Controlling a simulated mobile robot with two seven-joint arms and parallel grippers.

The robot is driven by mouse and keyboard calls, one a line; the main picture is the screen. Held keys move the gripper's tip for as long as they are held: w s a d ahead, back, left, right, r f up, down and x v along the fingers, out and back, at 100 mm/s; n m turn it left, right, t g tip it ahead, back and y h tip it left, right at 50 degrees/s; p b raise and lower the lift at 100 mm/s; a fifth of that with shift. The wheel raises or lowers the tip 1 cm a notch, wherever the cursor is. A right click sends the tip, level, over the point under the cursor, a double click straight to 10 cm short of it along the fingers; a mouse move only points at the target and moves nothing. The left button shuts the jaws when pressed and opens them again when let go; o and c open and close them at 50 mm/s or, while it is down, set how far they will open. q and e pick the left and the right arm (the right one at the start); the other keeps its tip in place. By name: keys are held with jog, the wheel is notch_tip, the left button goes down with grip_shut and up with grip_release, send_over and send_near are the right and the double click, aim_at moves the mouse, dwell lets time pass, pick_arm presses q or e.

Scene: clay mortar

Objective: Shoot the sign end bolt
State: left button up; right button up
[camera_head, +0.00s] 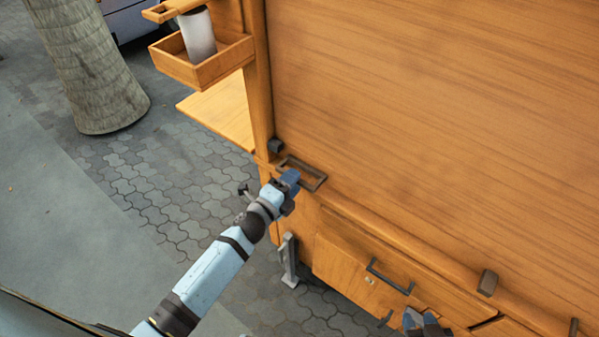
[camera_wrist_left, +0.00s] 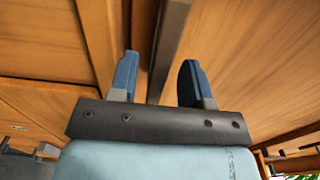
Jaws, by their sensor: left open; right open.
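A wooden cart with a large panel (camera_head: 430,110) fills the right of the head view. A dark metal rectangular loop (camera_head: 316,183) is fixed at the panel's lower left corner, with a small dark block (camera_head: 275,146) just above it. I cannot tell which of these is the sign end bolt. My left gripper (camera_head: 290,180) is open at the loop and hides part of it. In the left wrist view a dark metal bar (camera_wrist_left: 170,45) runs between its two blue fingers (camera_wrist_left: 158,82), close to the left one. My right gripper (camera_head: 425,322) is open at the bottom edge, only its fingertips showing.
Drawers with a dark handle (camera_head: 388,278) are below the panel. A wooden box (camera_head: 205,65) holding a grey cylinder (camera_head: 198,35) and a side shelf (camera_head: 222,110) stick out left. A metal post (camera_head: 289,262) stands below. A tree trunk (camera_head: 85,65) is far left, with open paving between.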

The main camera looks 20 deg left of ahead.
aim_at(277, 171)
pick_arm(q)
jog(key=x, duration=0.3)
jog(key=shift+w, duration=0.2)
grip_shut()
jog(key=shift+w+a, duration=0.3)
jog(key=shift+a, duration=0.5)
jog(key=shift+w+a, duration=0.3)
jog(key=shift+a, duration=0.55)
jog(key=shift+w+a, duration=0.3)
jog(key=shift+a, duration=0.5)
grip_release()
jog(key=shift+a, duration=0.1)
